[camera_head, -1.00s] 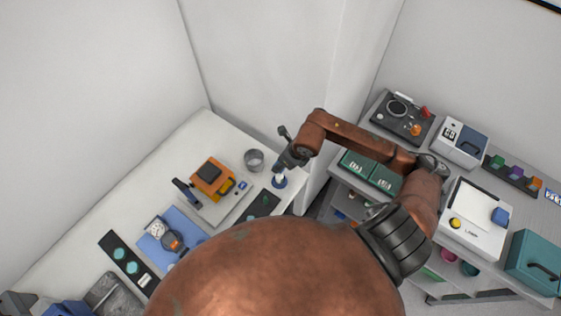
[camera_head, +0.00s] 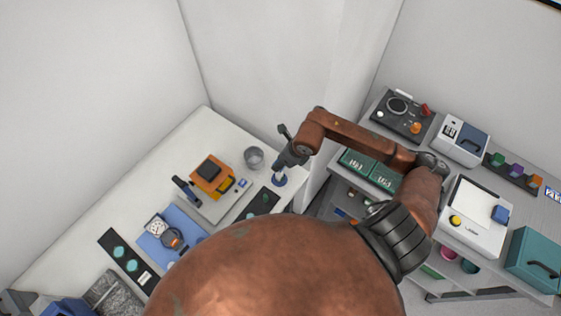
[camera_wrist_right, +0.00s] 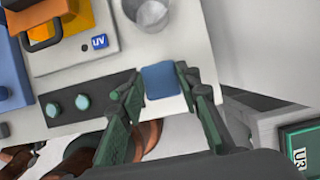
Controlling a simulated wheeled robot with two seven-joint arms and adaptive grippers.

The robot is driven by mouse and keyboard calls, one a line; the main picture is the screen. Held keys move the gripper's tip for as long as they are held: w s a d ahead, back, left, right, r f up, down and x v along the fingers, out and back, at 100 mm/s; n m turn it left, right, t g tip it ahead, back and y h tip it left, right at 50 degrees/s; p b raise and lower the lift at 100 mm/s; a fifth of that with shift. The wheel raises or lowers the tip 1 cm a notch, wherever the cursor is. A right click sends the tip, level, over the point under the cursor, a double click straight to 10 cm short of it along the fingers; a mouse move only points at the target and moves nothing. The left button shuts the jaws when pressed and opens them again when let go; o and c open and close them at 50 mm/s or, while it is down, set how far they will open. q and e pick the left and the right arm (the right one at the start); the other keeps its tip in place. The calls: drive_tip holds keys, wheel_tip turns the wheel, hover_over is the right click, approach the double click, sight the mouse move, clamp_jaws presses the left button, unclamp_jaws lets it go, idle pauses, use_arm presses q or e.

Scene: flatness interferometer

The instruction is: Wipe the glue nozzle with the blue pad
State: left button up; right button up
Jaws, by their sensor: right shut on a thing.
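I cannot tell whether this is the glue nozzle's stand. In the right wrist view my right gripper (camera_wrist_right: 163,86) has its green fingers on either side of a flat blue square pad (camera_wrist_right: 160,80), and it is shut on this pad. The pad hides what lies directly beneath it. No glue nozzle shows clearly, and contact between pad and nozzle cannot be seen. My left gripper is not in view.
A metal cup (camera_head: 254,158) stands close behind my gripper, and an orange-topped UV device (camera_head: 212,180) is left of it. A black strip with teal discs (camera_wrist_right: 62,107) lies beside the gripper. Green boxes (camera_head: 370,170) and instruments fill the shelf at right.

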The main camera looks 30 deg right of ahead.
drive_tip(key=shift+f, duration=0.25)
idle(0.4)
drive_tip(key=shift+a+b, duration=0.15)
drive_tip(key=shift+b, duration=0.2)
drive_tip(key=shift+w+a, duration=0.15)
drive_tip(key=shift+a, duration=0.05)
drive_tip(key=shift+d, duration=0.1)
drive_tip(key=shift+s+d+f+b, duration=0.1)
drive_tip(key=shift+s+d+b, duration=0.2)
drive_tip(key=shift+d+b, duration=0.25)
drive_tip(key=shift+a, duration=0.1)
drive_tip(key=shift+w+a, duration=0.25)
drive_tip(key=shift+a, duration=0.3)
